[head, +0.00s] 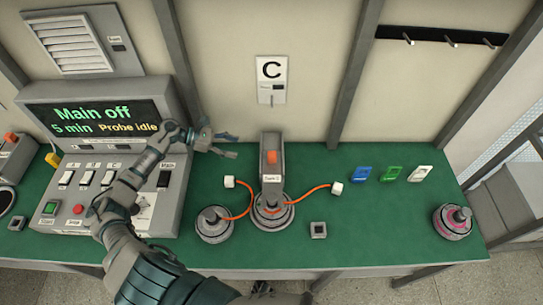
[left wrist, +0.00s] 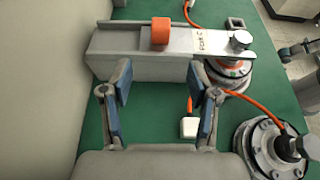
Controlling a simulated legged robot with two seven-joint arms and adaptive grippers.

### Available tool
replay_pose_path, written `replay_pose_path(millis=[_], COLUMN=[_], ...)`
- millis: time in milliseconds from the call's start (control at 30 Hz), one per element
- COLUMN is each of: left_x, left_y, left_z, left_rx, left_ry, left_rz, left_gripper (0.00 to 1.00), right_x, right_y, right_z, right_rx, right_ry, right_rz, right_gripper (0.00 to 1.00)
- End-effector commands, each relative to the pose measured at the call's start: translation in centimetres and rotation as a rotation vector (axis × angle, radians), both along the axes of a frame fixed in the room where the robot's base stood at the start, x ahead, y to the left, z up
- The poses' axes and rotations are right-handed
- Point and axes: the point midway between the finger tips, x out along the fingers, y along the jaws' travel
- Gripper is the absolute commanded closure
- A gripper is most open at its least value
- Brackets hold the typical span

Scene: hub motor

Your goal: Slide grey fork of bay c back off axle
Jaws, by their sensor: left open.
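The grey fork of bay C (head: 272,160) stands below the wall sign C, with an orange block on top. In the left wrist view the fork (left wrist: 190,40) lies across the top, its label reading "Fork C". Its front end is at a hub motor (head: 270,214) with an orange cable; the motor also shows in the left wrist view (left wrist: 232,76). The axle is mostly hidden under a round metal cap. My left gripper (head: 232,145) is open and empty, left of the fork's rear part. In the left wrist view its fingertips (left wrist: 160,80) point at the fork's side.
A second hub (head: 213,226) sits left of the motor, a pink-ringed hub (head: 452,222) at far right. White connectors (head: 229,182) end the orange cables. A control panel (head: 110,150) reads "Main off".

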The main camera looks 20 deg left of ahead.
Motion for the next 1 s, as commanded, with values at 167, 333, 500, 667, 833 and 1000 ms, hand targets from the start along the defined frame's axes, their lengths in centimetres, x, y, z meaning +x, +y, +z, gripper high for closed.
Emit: replay_pose_path(millis=[167,333,500,667,833,1000], left_x=[1.7,3.4,4.8,5.7,6.1,6.1], left_y=[-3.6,-7.0,-9.9,-11.7,-12.5,-12.6], left_z=[-1.2,-2.8,-4.2,-5.2,-5.7,-5.8], left_rx=[-0.004,-0.005,-0.005,-0.004,-0.002,-0.002], left_ry=[-0.004,-0.003,-0.001,-0.001,-0.001,-0.001], left_rz=[-0.004,-0.002,-0.002,-0.001,0.0,0.0], left_gripper=[0.4,0.4,0.4,0.4,0.4,0.4], right_x=[-1.7,-3.6,-5.2,-6.1,-6.5,-6.5], right_y=[-0.3,-0.7,-1.0,-1.2,-1.3,-1.3], right_z=[-0.2,-0.5,-0.6,-0.7,-0.7,-0.7], right_rx=[-0.002,-0.004,-0.006,-0.007,-0.007,-0.007], right_ry=[0.009,0.018,0.023,0.026,0.028,0.028], right_rz=[0.003,0.005,0.008,0.01,0.01,0.01], right_gripper=[0.6,0.6,0.6,0.6,0.6,0.6])
